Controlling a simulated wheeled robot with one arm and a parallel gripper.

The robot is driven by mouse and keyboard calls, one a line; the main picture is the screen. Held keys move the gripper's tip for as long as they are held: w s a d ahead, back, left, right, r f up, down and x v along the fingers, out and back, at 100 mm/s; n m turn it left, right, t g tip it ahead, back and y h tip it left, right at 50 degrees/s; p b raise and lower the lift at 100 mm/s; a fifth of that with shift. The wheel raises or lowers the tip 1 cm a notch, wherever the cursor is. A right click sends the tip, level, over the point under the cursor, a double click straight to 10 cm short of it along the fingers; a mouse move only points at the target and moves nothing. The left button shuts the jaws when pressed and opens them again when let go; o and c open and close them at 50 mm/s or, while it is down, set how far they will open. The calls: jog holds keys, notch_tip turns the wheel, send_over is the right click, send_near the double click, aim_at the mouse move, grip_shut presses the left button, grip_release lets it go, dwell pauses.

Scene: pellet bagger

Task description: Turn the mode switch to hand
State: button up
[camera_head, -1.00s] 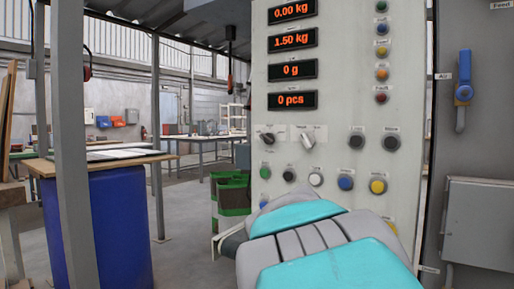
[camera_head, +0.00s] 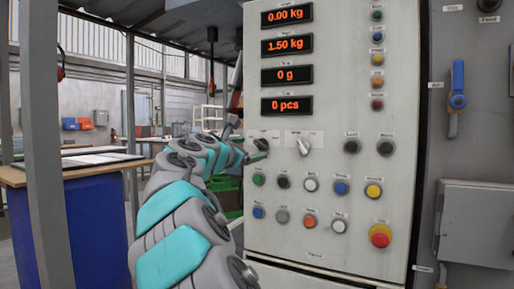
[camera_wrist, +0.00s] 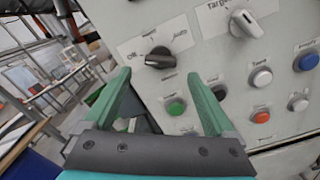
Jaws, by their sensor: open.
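The mode switch appears to be the black knob (camera_head: 261,145) at the left of the grey control panel. In the head view my gripper (camera_head: 248,156) is by the panel's left edge, close to the knob.
A grey target knob (camera_wrist: 243,23) is to the right of the black one. Coloured buttons sit below, including a green button (camera_wrist: 175,106) and a red mushroom button (camera_head: 381,236). Red displays (camera_head: 287,75) are above. A blue-sided table (camera_head: 95,220) stands at left.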

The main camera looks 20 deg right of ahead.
aim_at(261, 145)
jog(key=shift+x, duration=2.4)
jog(key=shift+f, duration=0.1)
jog(key=c, duration=1.4)
